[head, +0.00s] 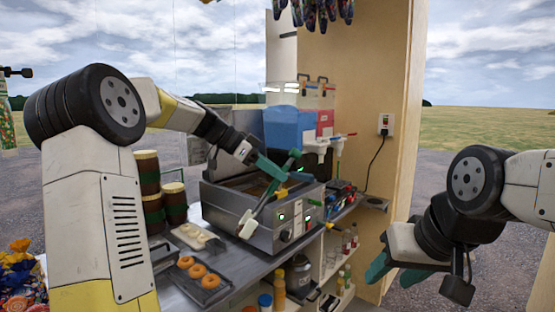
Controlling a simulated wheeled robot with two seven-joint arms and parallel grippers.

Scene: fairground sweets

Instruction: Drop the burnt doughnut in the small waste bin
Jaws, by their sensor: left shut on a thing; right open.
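My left gripper (275,170) is over the fryer (258,225). It is shut on a slim utensil (268,200) that slants down across the fryer's front to a pale end. I cannot make out a burnt doughnut; any in the fryer or at the fingers is hidden or too small to tell. A dark round container (298,273) stands below the counter; I cannot tell whether it is the small waste bin. My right gripper (396,272) is open and empty at the lower right, apart from the counter.
A dark tray with orange doughnuts (201,275) and a pale tray (194,236) lie on the counter left of the fryer. Striped canisters (174,204) stand behind them. Blue and red drink dispensers (290,126) stand at the back. Bottles fill the shelves below. A wooden wall panel (368,95) rises at right.

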